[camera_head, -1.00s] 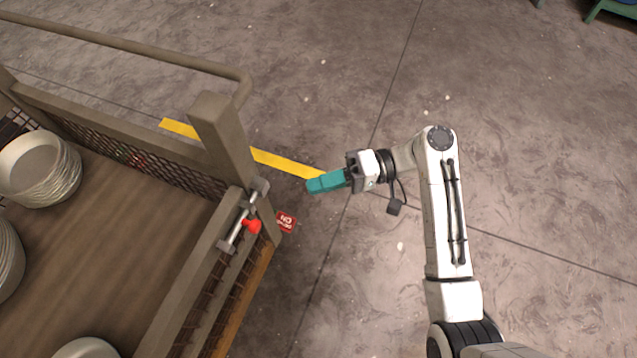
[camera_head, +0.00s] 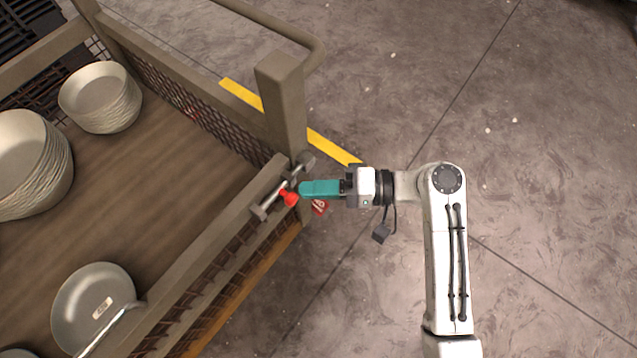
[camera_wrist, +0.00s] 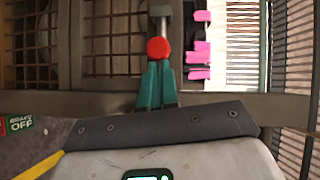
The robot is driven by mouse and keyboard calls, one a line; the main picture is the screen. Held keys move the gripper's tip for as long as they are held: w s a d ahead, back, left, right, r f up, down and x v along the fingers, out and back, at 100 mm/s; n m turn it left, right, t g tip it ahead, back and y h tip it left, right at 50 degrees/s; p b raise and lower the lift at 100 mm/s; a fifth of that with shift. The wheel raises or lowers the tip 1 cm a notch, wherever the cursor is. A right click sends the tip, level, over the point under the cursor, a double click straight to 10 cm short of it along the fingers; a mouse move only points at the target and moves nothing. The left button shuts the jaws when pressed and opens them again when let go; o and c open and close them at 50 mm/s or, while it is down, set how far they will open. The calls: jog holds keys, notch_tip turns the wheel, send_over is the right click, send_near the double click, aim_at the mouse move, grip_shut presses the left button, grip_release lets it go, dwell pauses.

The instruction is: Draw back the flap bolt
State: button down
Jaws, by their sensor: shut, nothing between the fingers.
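The flap bolt (camera_head: 272,198) is a grey metal rod with a red knob (camera_head: 290,198), mounted on top of the cart's flap near the corner post. My gripper (camera_head: 304,189) has teal fingers and is shut and empty. Its fingertips are right beside the red knob, on the knob's right in the head view. In the wrist view the red knob (camera_wrist: 158,48) sits just beyond the closed teal fingertips (camera_wrist: 158,66). I cannot tell whether they touch it. The mesh flap (camera_head: 225,250) is upright below the bolt.
The cart's corner post (camera_head: 283,105) stands just behind the bolt. A red tag (camera_head: 320,208) is under my fingers. The floor to the right is clear.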

aim_at(291, 204)
jog(key=s+a+p, duration=0.2)
jog(key=shift+s+r, duration=0.2)
jog(key=shift+s, duration=0.15)
jog(key=shift+s+a+f, duration=0.2)
jog(key=shift+s+a, duration=0.05)
jog(key=shift+s, duration=0.1)
jog(key=shift+p, duration=0.3)
